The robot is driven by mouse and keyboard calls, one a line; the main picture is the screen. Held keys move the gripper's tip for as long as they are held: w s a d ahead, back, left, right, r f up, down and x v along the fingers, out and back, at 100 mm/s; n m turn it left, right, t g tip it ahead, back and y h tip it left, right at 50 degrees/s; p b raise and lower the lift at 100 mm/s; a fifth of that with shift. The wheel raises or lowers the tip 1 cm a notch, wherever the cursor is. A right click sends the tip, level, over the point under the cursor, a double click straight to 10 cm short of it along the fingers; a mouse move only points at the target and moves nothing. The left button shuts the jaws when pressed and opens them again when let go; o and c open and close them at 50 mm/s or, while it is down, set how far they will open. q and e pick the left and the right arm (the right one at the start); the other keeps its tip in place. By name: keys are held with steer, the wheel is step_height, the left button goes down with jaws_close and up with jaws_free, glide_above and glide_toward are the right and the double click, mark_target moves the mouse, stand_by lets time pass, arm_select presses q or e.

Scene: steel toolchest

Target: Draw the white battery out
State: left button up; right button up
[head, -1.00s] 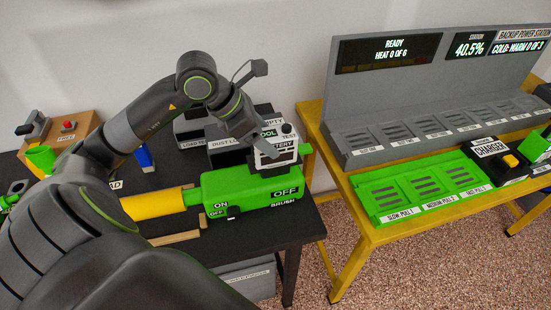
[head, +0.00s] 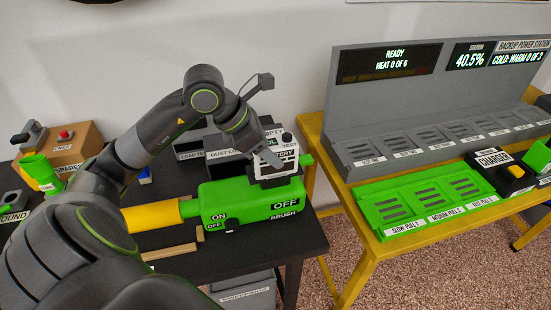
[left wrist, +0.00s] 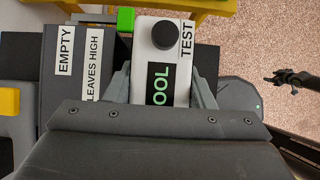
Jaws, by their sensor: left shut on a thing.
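The white battery (head: 290,164) stands upright on the dark mount at the end of the green brush tool (head: 240,203). A dark knob and the word TEST show on its top. My left gripper (head: 268,158) comes from the left and is shut on the battery. In the left wrist view, the battery (left wrist: 152,60) lies between the two grey fingers, with part of its label hidden by the gripper body. Whether the battery's foot is clear of the mount is hidden. A dark claw, apparently my right gripper (left wrist: 272,79), shows small at the right edge of the left wrist view, away from the battery.
Grey bins labelled EMPTY (left wrist: 62,75) and LEAVES HIGH stand behind the tool. A yellow table (head: 352,262) at right carries the grey station (head: 365,115), the green pull tray (head: 378,222) and the black charger (head: 487,172). A floor gap separates both tables.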

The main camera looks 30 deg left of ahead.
arm_select(q)
steer(key=c, duration=0.4)
arm_select(e)
steer(key=shift+w, duration=0.15)
arm_select(q)
steer(key=shift+r, duration=0.75)
arm_select(e)
steer(key=shift+a+r, duration=0.2)
arm_select(q)
steer(key=shift+r+p, duration=1.3)
steer(key=shift+r, duration=0.75)
arm_select(e)
step_height(320, 180, up, 2)
steer(key=shift+r, duration=0.1)
steer(key=shift+d, duration=0.15)
steer(key=shift+c, duration=0.3)
